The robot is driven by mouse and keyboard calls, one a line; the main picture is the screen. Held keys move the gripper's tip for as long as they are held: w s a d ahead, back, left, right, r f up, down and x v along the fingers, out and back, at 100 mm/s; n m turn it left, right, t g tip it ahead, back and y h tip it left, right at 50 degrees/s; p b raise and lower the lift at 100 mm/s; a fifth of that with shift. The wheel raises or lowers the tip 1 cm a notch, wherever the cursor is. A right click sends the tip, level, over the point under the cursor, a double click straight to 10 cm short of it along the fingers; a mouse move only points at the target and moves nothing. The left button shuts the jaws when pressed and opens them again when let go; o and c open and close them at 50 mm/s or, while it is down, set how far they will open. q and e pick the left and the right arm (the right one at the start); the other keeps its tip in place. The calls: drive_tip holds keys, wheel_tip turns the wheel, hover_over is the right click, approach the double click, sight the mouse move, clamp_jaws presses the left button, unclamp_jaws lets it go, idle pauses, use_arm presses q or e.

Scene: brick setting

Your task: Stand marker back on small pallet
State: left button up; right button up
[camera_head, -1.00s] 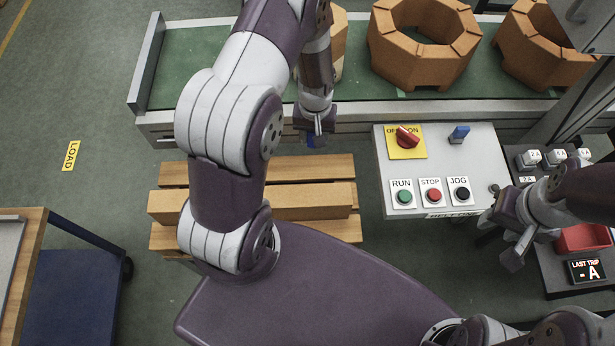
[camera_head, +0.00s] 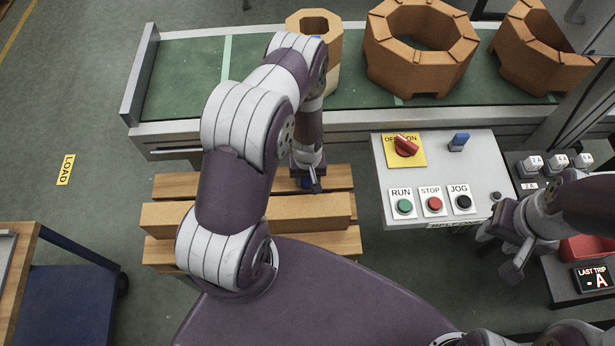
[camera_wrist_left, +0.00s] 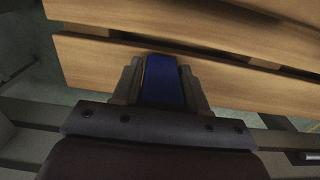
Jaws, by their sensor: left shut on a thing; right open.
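The marker is a blue piece (camera_wrist_left: 164,82) between the fingers of my left gripper (camera_wrist_left: 163,85) in the left wrist view. In the head view my left gripper (camera_head: 309,183) is over the back part of the small wooden pallet (camera_head: 170,186), and only a bit of blue shows below it. The pallet's slats (camera_wrist_left: 100,62) lie beyond the marker in the left wrist view. I cannot tell whether the marker touches the pallet.
A control panel (camera_head: 480,165) with buttons, a red knob and a blue switch stands right of the pallet. Behind is a green conveyor (camera_head: 185,80) carrying octagonal brick rings (camera_head: 420,75). A blue cart (camera_head: 70,300) stands at left.

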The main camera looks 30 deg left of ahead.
use_arm(q)
drive_tip(key=shift+f, duration=0.2)
drive_tip(key=o, duration=0.8)
drive_tip(key=shift+r, duration=0.1)
drive_tip(key=shift+o, duration=0.2)
wheel_tip(320, 180, up, 17)
drive_tip(key=d+m, duration=0.1)
drive_tip(key=s+d+r+m, duration=0.2)
drive_tip(key=s+r, duration=0.2)
drive_tip(key=r, duration=0.2)
drive_tip(key=s+d+r+m+t, duration=0.1)
drive_tip(key=s+d+r+m, duration=0.1)
drive_tip(key=r, duration=0.5)
drive_tip(key=shift+s+d+m+b, duration=0.15)
drive_tip(key=shift+s+m+b, duration=0.3)
drive_tip(key=shift+s+m, duration=0.65)
